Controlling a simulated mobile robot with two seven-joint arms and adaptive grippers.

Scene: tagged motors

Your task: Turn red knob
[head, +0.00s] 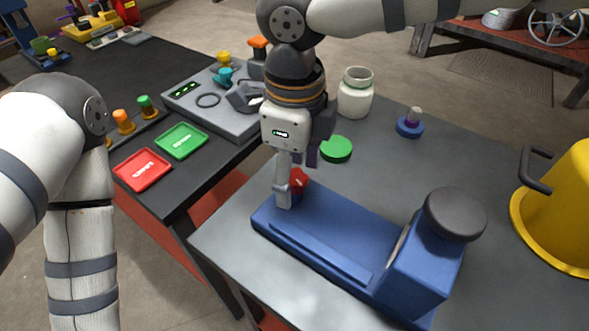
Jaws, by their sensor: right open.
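The red knob (301,181) sits at the left end of a blue machine base (335,235) on the grey table. My right gripper (297,178) points down over the red knob from above, with its jaws open. One finger stands in front of the knob on its left side and hides part of it; the other is behind and to the right. I cannot tell whether the fingers touch the knob. My left arm comes in at the left edge, but its gripper is out of view.
The blue machine has a dark round cap (455,214) at its right end. A green lid (336,149), a white jar (356,93) and a blue-based peg (410,124) stand behind. A yellow bucket (562,205) is at right. Red (143,169) and green (181,141) trays lie left.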

